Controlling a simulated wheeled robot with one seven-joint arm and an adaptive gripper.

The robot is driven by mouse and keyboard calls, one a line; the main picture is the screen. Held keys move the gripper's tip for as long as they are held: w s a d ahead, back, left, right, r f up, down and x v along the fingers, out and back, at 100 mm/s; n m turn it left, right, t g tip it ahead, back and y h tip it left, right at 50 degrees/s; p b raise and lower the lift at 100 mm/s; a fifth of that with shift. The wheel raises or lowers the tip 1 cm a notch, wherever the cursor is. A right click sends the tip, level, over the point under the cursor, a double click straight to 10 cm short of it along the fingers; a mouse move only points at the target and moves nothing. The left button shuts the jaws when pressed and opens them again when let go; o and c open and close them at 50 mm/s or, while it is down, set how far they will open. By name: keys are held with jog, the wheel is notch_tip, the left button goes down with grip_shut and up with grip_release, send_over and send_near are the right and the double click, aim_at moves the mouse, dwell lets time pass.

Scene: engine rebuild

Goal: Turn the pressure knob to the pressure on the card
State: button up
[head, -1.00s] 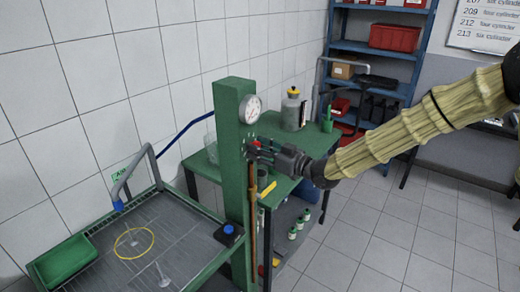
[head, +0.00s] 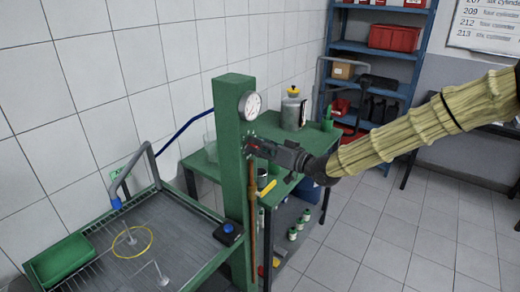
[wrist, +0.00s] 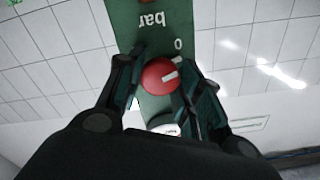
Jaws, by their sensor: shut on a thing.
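The red pressure knob (wrist: 158,77) with a white pointer mark sits on the green post (head: 236,95), below the round white gauge (head: 251,106). In the wrist view the post bears the word "bar" and a "0", both upside down. My gripper (head: 254,146) is at the post, and its fingers (wrist: 160,85) are shut on the knob from both sides. In the head view my gripper hides the knob. The gauge numbers are too small to read. I cannot make out a pressure card in either view.
A wash tray with a grille (head: 185,225) and a green bin (head: 62,262) stands at the left. A green bench (head: 312,150) with a canister (head: 292,112) is behind the post. A blue shelf (head: 372,47) with red boxes is at the back. The floor at the right is clear.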

jog(key=m+b, duration=0.1)
jog(key=m, duration=1.1)
jog(key=shift+m, duration=0.3)
dwell(0.4)
jog(key=o, duration=1)
jog(key=shift+o, duration=0.2)
jog(key=v, duration=1.2)
jog(key=shift+d, duration=0.1)
